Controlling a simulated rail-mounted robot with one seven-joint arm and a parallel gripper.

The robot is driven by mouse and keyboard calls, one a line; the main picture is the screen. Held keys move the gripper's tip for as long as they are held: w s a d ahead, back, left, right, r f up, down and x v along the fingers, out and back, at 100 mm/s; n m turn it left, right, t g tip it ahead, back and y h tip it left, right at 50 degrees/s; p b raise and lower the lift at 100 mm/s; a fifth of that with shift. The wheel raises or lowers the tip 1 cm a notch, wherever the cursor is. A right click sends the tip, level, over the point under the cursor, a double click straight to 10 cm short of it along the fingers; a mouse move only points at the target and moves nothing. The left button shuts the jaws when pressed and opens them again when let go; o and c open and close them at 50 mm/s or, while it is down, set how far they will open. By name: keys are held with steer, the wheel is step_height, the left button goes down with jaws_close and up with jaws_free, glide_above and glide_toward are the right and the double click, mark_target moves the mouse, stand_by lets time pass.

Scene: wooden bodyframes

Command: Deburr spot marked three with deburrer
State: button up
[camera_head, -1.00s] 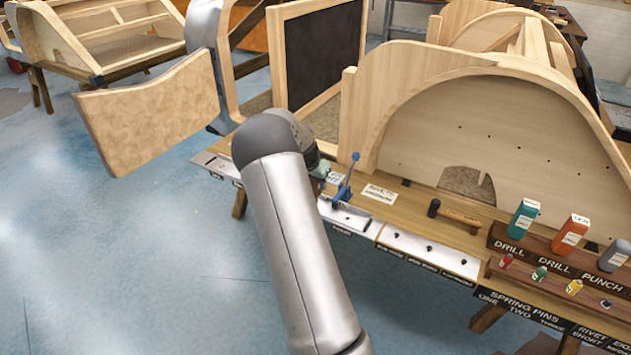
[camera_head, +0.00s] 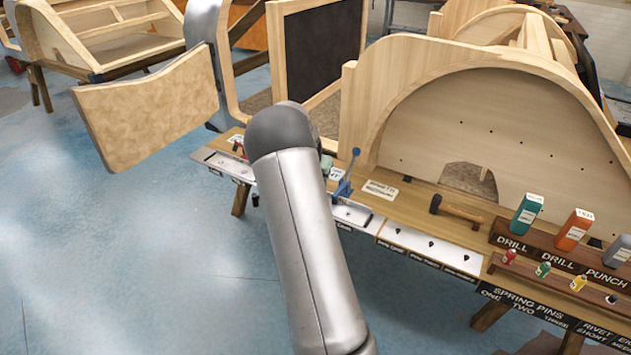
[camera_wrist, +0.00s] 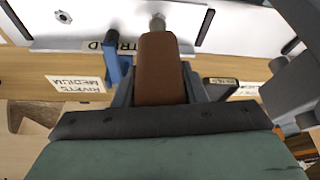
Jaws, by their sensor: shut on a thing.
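In the wrist view my gripper (camera_wrist: 158,88) is shut on a brown-handled tool with a short metal tip, which I take to be the deburrer (camera_wrist: 158,65). Its tip is over a white plate (camera_wrist: 105,18) at the bench edge; I cannot tell whether it touches. A dark hole shows in the plate to the left of the tip. The number three cannot be read on any spot. In the head view my arm hides the gripper and tool.
A blue lever tool (camera_head: 345,182) stands close beside my gripper and shows in the wrist view (camera_wrist: 114,68). A large arched wooden frame (camera_head: 480,125) rises behind. The floor at left is clear.

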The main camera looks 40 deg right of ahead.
steer(key=n+b, duration=0.1)
steer(key=n+y+b, duration=0.1)
steer(key=n, duration=0.1)
steer(key=shift+s+f+t+b, duration=0.1)
steer(key=shift+f+t+b, duration=0.2)
steer(key=shift+t, duration=0.1)
steer(key=shift+r+n, duration=0.15)
steer(key=shift+n, duration=0.65)
steer(key=shift+a+r+m+p, duration=0.1)
steer(key=shift+m+p, duration=0.5)
steer(key=shift+m, duration=0.6)
steer(key=m+g+h+p, duration=0.1)
steer(key=m, duration=0.1)
steer(key=shift+m, duration=0.4)
steer(key=m+g+p, duration=0.1)
steer(key=m, duration=0.1)
steer(key=shift+m+p, duration=0.3)
steer(key=shift+m+g+p, duration=0.3)
steer(key=shift+m+g, duration=0.2)
steer(key=shift+m, duration=0.7)
